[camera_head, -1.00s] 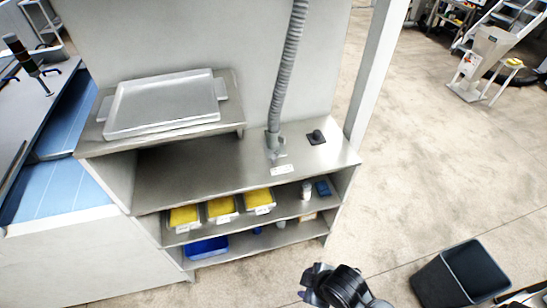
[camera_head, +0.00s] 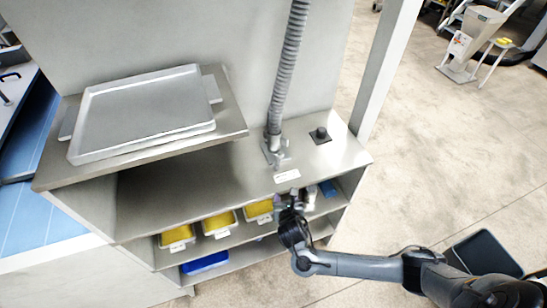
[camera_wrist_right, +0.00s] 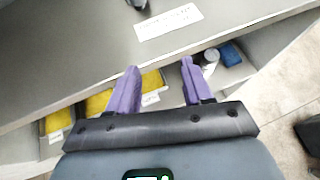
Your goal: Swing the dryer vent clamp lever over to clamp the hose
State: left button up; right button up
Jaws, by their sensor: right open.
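The grey corrugated hose (camera_head: 284,75) comes down in front of the wall to a metal clamp fitting (camera_head: 273,150) on the steel counter. The lever is too small to tell apart from the fitting. In the right wrist view only a bit of the fitting (camera_wrist_right: 139,4) shows at the top edge. My right gripper (camera_head: 290,197) is at the counter's front edge, below and in front of the fitting and apart from it. In the right wrist view its purple fingers (camera_wrist_right: 160,82) are spread with nothing between them. My left gripper is not in view.
A white label (camera_head: 287,176) lies on the counter before the fitting. A black knob on a plate (camera_head: 320,135) stands to its right. A large tray (camera_head: 140,112) rests on the raised shelf at left. Yellow-filled bins (camera_head: 176,236) sit on the shelf below.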

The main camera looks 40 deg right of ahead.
jog(key=t, duration=0.1)
send_near(277, 164)
jog(key=shift+w+d+f+b, duration=0.1)
jog(key=shift+w+f+b, duration=0.1)
jog(key=shift+f, duration=0.2)
jog(key=shift+w+d+f+b, duration=0.1)
jog(key=shift+f+b, duration=0.05)
jog(key=shift+f, duration=0.25)
jog(key=shift+w+d+r+h, duration=0.1)
jog(key=shift+w+r+h, duration=0.05)
jog(key=shift+w+h, duration=0.2)
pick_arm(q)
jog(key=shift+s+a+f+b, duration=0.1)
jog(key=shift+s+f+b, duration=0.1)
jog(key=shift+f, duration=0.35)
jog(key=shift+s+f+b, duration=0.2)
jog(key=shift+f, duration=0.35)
pick_arm(e)
jog(key=x, duration=1)
jog(key=shift+w+r, duration=0.1)
jog(key=shift+w, duration=0.1)
